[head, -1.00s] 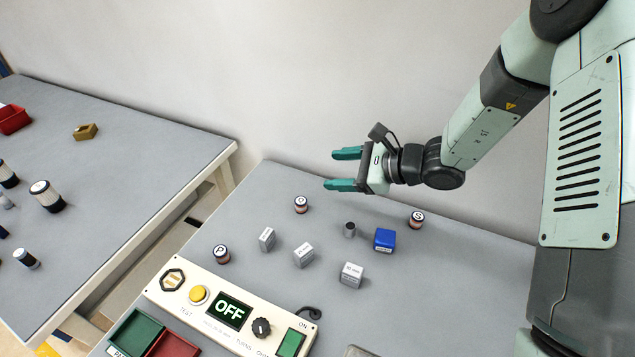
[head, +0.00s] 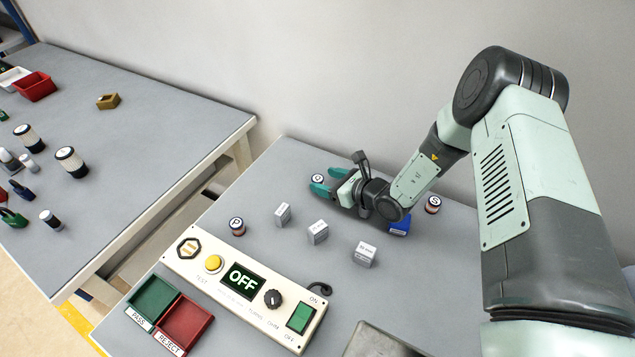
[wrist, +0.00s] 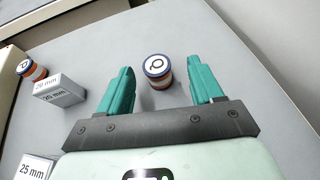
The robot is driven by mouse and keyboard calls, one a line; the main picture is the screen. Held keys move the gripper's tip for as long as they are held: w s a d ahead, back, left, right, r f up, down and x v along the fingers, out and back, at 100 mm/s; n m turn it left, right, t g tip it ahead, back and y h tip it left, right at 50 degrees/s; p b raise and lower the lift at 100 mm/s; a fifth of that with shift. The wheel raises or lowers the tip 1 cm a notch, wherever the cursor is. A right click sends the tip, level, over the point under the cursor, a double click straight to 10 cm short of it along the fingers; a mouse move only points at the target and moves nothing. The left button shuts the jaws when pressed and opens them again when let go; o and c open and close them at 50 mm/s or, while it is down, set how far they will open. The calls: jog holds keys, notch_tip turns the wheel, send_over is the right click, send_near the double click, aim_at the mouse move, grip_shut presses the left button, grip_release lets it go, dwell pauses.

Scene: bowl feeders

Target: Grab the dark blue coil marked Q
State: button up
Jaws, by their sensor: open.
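The coil marked Q (head: 317,178) stands upright on the grey table, near the back edge. In the wrist view this coil (wrist: 157,72) shows a white top with the letter, a dark blue rim and a copper-coloured band. My gripper (head: 323,180) is open and low, with its green fingers pointing toward the coil. In the wrist view my gripper (wrist: 160,66) has one finger on each side of the coil, with a gap on both sides. Two similar coils, marked P (head: 237,227) and S (head: 433,204), stand apart from it.
Several grey marked blocks (head: 318,232) stand in front of my gripper. A blue block (head: 399,227) is partly hidden behind my wrist. The tester panel (head: 240,285), reading OFF, and green and red trays (head: 187,324) lie at the front. A second table (head: 130,160) is at left.

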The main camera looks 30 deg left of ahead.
aim_at(321, 180)
jog(key=x, duration=0.4)
jog(key=shift+s+a+f, duration=0.1)
jog(key=shift+s+f, duration=0.05)
jog(key=shift+s, duration=0.05)
jog(key=c, duration=1.1)
